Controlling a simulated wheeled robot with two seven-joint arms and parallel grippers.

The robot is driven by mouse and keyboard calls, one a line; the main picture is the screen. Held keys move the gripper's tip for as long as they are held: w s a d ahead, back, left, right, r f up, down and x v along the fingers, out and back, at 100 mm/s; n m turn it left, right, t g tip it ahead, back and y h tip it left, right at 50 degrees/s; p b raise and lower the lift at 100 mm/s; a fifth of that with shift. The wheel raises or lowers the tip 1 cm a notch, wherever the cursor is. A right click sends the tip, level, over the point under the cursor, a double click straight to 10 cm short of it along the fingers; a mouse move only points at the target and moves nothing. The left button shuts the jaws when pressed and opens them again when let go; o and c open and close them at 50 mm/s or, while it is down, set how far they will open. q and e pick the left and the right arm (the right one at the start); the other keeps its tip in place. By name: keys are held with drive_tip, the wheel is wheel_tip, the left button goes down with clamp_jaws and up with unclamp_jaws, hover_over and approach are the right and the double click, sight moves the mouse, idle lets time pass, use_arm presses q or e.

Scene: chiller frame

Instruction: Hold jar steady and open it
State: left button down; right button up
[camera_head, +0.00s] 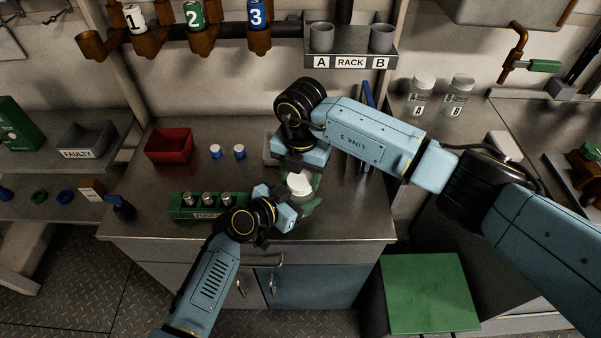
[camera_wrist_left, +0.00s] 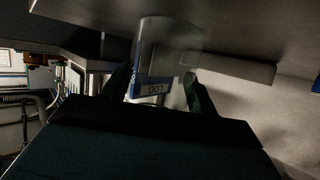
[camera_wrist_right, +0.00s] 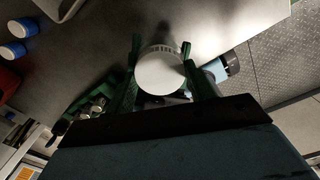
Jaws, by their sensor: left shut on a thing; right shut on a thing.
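The jar is clear with a white lid (camera_head: 299,184) and stands near the front of the steel worktop. My left gripper (camera_head: 302,205) is shut on the jar body from the front. My right gripper (camera_head: 300,172) comes from above and is shut on the lid. In the right wrist view the round white lid (camera_wrist_right: 162,72) sits between the two green fingers. Whether the lid is loose on the jar cannot be told.
A green rack (camera_head: 182,211) with several metal vials stands left of my left gripper. Jars A (camera_head: 419,94) and B (camera_head: 457,97) stand at right.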

drive_tip(key=shift+c, duration=0.5)
drive_tip(key=n, duration=0.3)
drive_tip(key=shift+n, duration=0.3)
drive_tip(key=o, duration=1.1)
drive_tip(key=shift+c, duration=0.2)
